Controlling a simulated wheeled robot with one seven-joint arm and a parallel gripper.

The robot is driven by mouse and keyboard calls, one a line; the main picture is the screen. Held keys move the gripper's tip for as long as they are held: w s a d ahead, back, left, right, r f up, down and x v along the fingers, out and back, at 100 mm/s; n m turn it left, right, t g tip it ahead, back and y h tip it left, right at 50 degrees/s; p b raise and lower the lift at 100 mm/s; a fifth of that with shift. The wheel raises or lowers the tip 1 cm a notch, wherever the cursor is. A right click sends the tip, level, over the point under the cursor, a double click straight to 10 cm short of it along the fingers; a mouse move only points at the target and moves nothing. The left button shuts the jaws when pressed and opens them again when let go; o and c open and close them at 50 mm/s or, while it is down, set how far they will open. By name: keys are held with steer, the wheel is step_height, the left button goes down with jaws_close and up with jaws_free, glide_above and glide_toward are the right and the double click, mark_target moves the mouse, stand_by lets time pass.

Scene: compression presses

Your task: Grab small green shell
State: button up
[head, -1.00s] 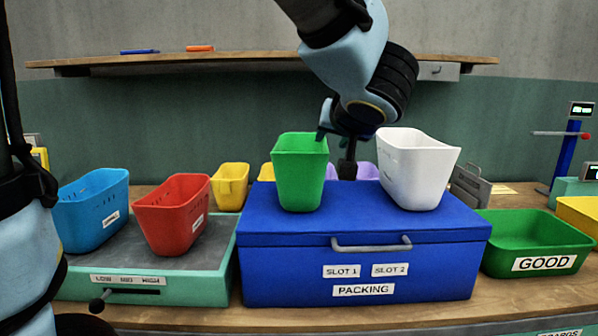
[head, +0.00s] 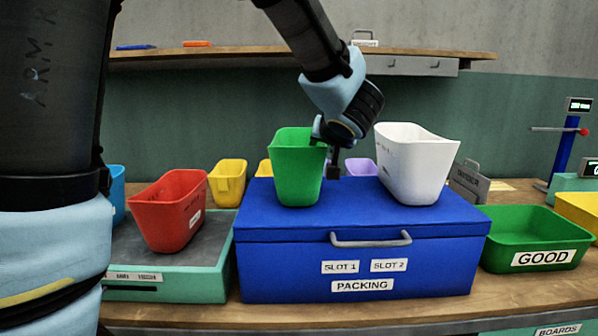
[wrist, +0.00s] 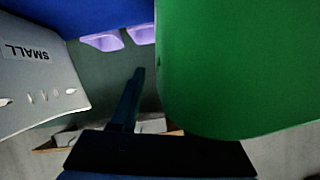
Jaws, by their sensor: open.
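The green shell (head: 298,170) stands upright on the left of the blue PACKING box lid (head: 352,213). In the wrist view the green shell (wrist: 240,65) fills the right side, very close. My gripper (head: 328,160) is open and empty at the shell's right rear side. One dark finger shows in the gap between the green and white shells, and in the wrist view it points toward the purple shells. The other finger is hidden, apparently behind or inside the green shell. I cannot tell whether the gripper touches it.
A white shell (head: 414,165) stands close on the right of the lid; its SMALL label shows in the wrist view (wrist: 28,52). A red shell (head: 168,212) sits on the left press. Yellow (head: 228,184) and purple (head: 361,167) shells stand behind. A green GOOD tray (head: 540,240) is at right.

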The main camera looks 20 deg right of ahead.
jaws_close()
stand_by(0.3)
stand_by(1.1)
